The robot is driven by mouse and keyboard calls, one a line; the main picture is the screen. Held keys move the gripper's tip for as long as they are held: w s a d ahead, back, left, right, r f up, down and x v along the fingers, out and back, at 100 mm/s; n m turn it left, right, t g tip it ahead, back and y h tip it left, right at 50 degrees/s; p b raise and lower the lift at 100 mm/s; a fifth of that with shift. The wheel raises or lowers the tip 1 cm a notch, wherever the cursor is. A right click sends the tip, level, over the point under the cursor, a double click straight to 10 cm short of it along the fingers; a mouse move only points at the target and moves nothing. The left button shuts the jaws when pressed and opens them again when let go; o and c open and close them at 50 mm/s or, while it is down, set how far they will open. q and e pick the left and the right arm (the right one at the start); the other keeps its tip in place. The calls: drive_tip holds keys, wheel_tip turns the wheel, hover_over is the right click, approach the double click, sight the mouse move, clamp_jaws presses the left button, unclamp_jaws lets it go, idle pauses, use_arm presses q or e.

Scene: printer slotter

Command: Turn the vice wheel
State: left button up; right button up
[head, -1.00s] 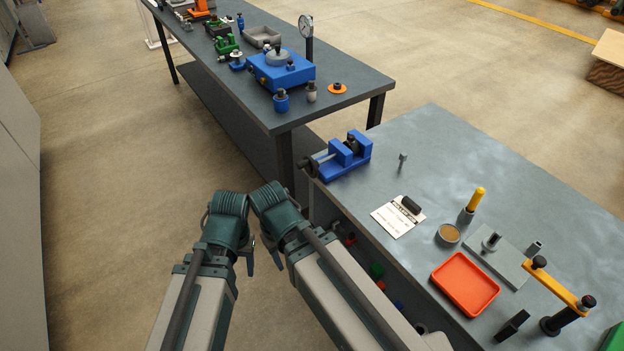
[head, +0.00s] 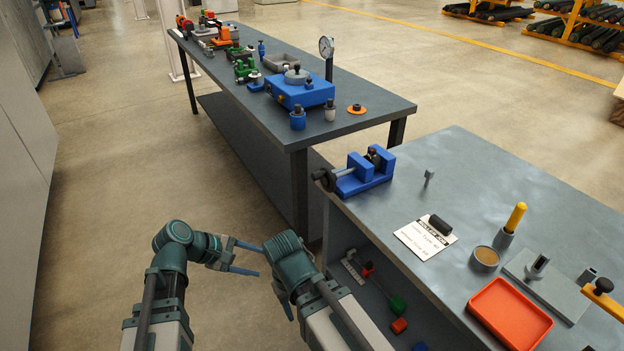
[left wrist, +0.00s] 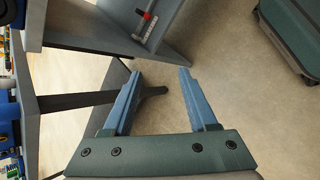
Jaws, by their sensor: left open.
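The blue vice (head: 368,174) sits at the near left corner of the right workbench in the head view. Its dark vice wheel (head: 325,180) sticks out past the bench's left edge, on a screw shaft. My left gripper (head: 262,261) is open and empty, fingers pointing right, below and left of the wheel and apart from it. Its two blue fingers also show spread in the left wrist view (left wrist: 160,73), with floor between them. My right gripper (head: 284,300) hangs below its wrist, left of the bench; only part of a finger shows and the rest is hidden.
The right workbench (head: 455,185) holds a label card (head: 425,238), a red tray (head: 510,315) and small tools. Its lower shelf holds coloured parts. A second bench (head: 385,108) with a blue machine (head: 300,92) stands behind. Floor is clear on the left.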

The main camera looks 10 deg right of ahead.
sight(335, 176)
use_arm(q)
drive_tip(key=w+d+r+n+t+h, duration=0.2)
drive_tip(key=w+r+n+h, duration=0.15)
drive_tip(key=r+n, duration=0.4)
drive_tip(key=w+d+r+n+t+h, duration=0.2)
drive_tip(key=w+r+n+h, duration=0.1)
drive_tip(key=r+n+h, duration=0.4)
drive_tip(key=shift+m+y, duration=0.65)
drive_tip(key=shift+y, duration=0.3)
drive_tip(key=x, duration=0.9)
drive_tip(key=r+x, duration=0.1)
drive_tip(key=x, duration=0.4)
drive_tip(key=shift+s+d, duration=0.1)
drive_tip(key=shift+s, duration=0.25)
clamp_jaws()
